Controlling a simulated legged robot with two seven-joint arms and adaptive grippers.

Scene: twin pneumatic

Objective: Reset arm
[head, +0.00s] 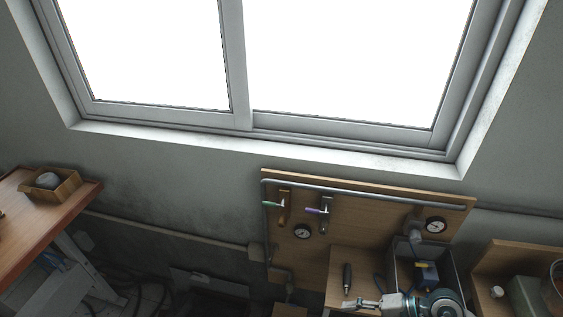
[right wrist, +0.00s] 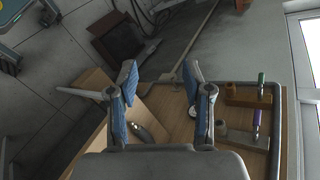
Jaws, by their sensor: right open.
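My right gripper (head: 352,304) shows at the bottom of the head view, in front of the wooden panel (head: 345,235). In the right wrist view the right gripper (right wrist: 160,78) has its two blue-padded fingers apart with nothing between them. Behind them lie the wooden panel and a wooden surface. The panel carries a green-handled valve (head: 273,204), a purple-handled valve (head: 317,211) and two round gauges, a left one (head: 302,232) and a right one (head: 435,225). The valves also show right of the fingers in the right wrist view, green (right wrist: 261,84) and purple (right wrist: 257,120). My left gripper is out of view.
A dark-handled tool (head: 347,278) shows on the wooden surface, left of an open grey box (head: 448,262). A metal pipe (head: 350,189) runs along the panel's top. A table (head: 30,230) with a small open box (head: 66,190) stands at left. A window fills the upper wall.

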